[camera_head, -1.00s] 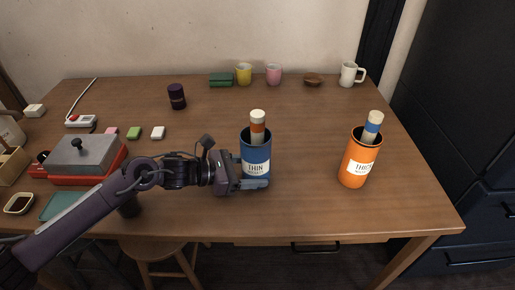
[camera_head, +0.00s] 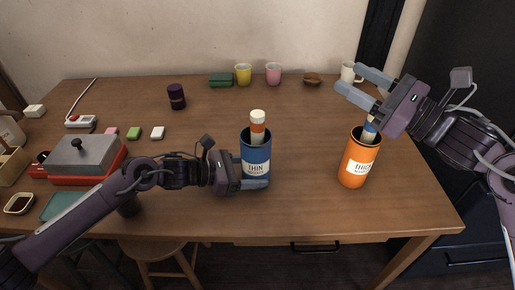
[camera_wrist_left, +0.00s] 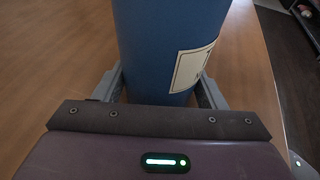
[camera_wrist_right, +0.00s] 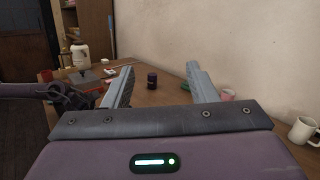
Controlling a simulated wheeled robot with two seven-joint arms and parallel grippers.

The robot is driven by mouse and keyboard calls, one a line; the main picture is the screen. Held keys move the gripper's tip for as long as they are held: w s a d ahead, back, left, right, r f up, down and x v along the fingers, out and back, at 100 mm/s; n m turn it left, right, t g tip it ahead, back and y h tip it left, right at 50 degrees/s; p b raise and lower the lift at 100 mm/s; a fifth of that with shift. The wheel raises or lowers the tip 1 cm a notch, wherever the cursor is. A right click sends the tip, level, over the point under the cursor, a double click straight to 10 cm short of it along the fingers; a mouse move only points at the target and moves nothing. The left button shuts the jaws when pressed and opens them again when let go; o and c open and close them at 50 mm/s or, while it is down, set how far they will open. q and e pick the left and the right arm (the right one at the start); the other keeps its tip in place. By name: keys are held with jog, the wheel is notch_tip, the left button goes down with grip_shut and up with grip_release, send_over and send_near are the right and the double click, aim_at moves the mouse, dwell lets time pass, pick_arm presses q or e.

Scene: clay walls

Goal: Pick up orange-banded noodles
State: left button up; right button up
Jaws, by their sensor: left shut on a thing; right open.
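The orange-banded noodles (camera_head: 258,121) stand in the blue canister labelled THIN (camera_head: 257,150), their pale top and orange band above its rim. My left gripper (camera_head: 256,184) is shut on the blue canister low on its side; the canister also fills the left wrist view (camera_wrist_left: 168,45) between the fingers. The blue-banded noodles (camera_head: 369,131) stand in the orange canister labelled THICK (camera_head: 354,168), partly hidden by my right gripper. My right gripper (camera_head: 358,86) is open and empty, above and behind the orange canister; its spread fingers show in the right wrist view (camera_wrist_right: 160,85).
A white mug (camera_head: 347,72), a brown bowl (camera_head: 312,79), a pink cup (camera_head: 273,74), a yellow cup (camera_head: 243,75) and a green box (camera_head: 221,80) line the back. The table between the canisters is clear.

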aim_at(257, 123)
jog(key=s+a+f+g, duration=0.2)
jog(key=a+f+g, duration=0.2)
jog(key=a+f, duration=0.55)
jog(key=shift+w+d+f+x, duration=0.1)
jog(key=shift+f+x, duration=0.25)
jog(key=shift+x, duration=1.35)
jog(key=shift+w+d+f+x, duration=0.1)
jog(key=shift+f+x, duration=0.2)
jog(key=shift+x, duration=1.45)
jog(key=shift+w+d+f+x, duration=0.1)
jog(key=shift+f+x, duration=0.25)
jog(key=shift+x, duration=1.35)
grip_shut()
